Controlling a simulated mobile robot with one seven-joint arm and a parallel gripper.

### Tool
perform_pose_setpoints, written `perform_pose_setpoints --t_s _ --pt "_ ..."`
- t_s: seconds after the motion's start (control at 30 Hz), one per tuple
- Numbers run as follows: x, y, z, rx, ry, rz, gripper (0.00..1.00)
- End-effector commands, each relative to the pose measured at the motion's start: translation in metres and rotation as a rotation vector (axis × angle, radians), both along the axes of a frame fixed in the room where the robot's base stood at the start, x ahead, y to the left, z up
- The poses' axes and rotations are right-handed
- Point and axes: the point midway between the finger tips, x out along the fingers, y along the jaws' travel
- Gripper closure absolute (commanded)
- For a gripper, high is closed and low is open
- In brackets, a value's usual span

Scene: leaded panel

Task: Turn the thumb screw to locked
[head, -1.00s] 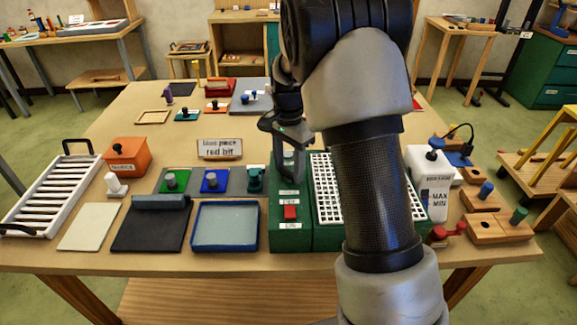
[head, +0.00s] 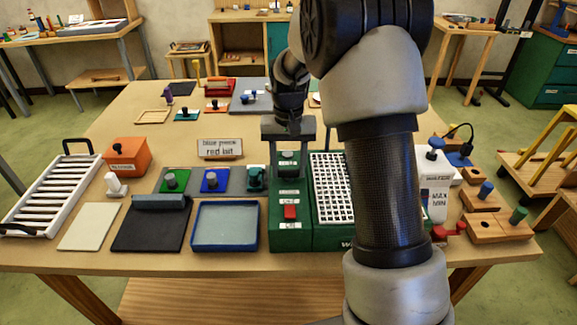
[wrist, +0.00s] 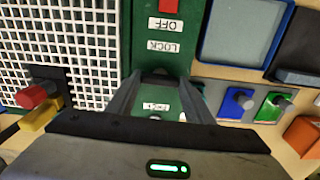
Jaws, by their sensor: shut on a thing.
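My gripper (head: 288,172) reaches down onto the narrow green housing (head: 290,240) left of the white grid. Its two fingers stand left and right in the head view. In the wrist view the fingertips (wrist: 156,78) close on a small dark piece, the thumb screw (wrist: 157,73), mostly hidden between them. A white LOCK label (wrist: 163,46) lies just beyond the fingertips. Another white label (wrist: 156,106), apparently FREE, shows between the fingers. The screw's exact pointing direction is hard to tell.
A red switch (head: 290,211) with an OFF label sits on the housing's near part. The white grid (head: 330,190) is close on the right. A blue tray (head: 225,226) and a teal piece (head: 256,180) stand to the left. A white MAX/MIN container (head: 438,190) stands further right.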

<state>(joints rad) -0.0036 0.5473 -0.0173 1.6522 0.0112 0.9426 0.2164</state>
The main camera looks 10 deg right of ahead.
Motion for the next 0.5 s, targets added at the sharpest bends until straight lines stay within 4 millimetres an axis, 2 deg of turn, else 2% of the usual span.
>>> perform_pose_setpoints --t_s 0.5 --pt "0.0011 0.0 0.0014 -0.001 -0.004 0.056 0.76"
